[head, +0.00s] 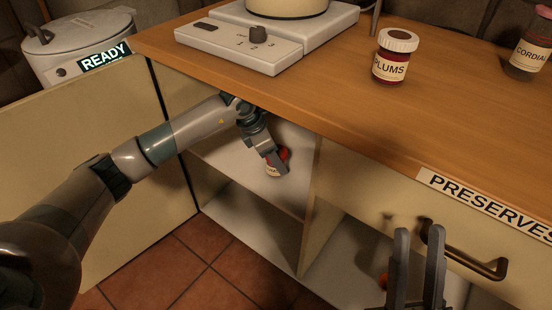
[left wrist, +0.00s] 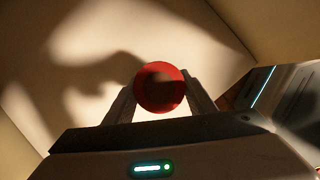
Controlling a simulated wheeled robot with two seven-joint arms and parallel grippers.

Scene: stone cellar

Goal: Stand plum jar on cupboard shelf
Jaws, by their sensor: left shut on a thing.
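A plum jar (head: 390,58) with a "PLUMS" label and a brown-and-white lid stands upright on the wooden counter. My left gripper (head: 277,165) reaches into the open cupboard and is shut on a small red jar (head: 272,171); its pale label is too small to read. In the left wrist view the red round end of this jar (left wrist: 160,87) shows between the fingertips. The jar is over the pale cupboard shelf (head: 292,195); I cannot tell whether it touches it. My right gripper (head: 418,232) is open and empty in front of the cabinet.
The cupboard door (head: 80,170) stands open at the left. A divider (head: 312,205) bounds the shelf on the right. A drawer labelled "PRESERVES" (head: 485,205) has a dark handle. A scale (head: 265,40) and a cordial jar (head: 530,50) stand on the counter.

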